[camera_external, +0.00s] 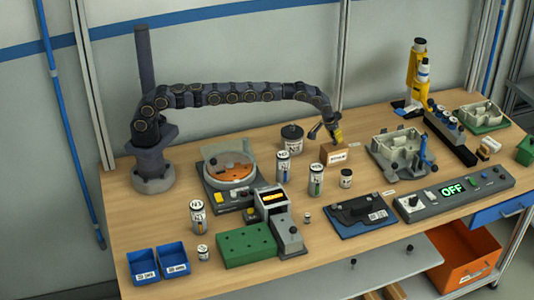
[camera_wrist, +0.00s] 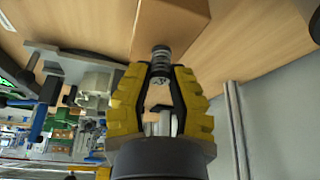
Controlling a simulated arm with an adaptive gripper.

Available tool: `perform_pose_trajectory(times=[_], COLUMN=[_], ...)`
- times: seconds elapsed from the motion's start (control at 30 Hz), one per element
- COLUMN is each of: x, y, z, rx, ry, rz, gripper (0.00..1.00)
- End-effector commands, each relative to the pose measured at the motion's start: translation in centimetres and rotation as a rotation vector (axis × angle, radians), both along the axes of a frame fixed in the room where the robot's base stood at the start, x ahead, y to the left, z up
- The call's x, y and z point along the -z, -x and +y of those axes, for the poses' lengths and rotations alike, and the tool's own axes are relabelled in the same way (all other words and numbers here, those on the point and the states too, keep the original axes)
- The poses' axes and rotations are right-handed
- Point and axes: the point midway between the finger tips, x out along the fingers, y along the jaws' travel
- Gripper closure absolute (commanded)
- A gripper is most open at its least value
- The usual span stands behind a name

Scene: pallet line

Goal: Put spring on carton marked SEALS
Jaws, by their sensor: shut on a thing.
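My gripper (camera_external: 338,134) is at the back middle of the bench, right at the small brown carton (camera_external: 334,156). The carton has a white label on its front, too small to read surely. In the wrist view the yellow fingers of my gripper (camera_wrist: 161,72) are shut on the spring (camera_wrist: 160,54), a small dark ribbed cylinder. The spring is at the fingertips, in front of the carton's brown face (camera_wrist: 178,22). I cannot tell whether it touches the carton. In the external view the spring is too small to make out.
A dark lidded pot (camera_external: 292,138) stands left of the carton. Labelled cylinders (camera_external: 316,180) and a small jar (camera_external: 346,178) stand in front. A grey fixture (camera_external: 394,150) is to the right. Bare bench lies just behind the carton.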

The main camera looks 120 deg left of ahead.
Motion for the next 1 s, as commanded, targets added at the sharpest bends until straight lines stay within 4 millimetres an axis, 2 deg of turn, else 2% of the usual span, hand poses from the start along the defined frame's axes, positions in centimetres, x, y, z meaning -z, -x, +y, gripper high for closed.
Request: perform_pose_trajectory(times=[0.07,0.4,0.43,0.47,0.77,1.0], x=[0.8,1.0,0.9,0.9,0.9,-0.6], y=[0.1,0.0,0.0,0.0,0.0,0.1], z=[0.0,0.0,0.0,0.0,0.0,-0.3], rx=[-0.001,-0.001,-0.001,-0.001,-0.001,-0.001], ry=[0.001,-0.002,-0.002,-0.001,-0.002,-0.005], rz=[0.001,-0.001,-0.001,-0.002,-0.003,-0.004], gripper=[1.0,1.0,0.69,0.61,0.61,0.61])
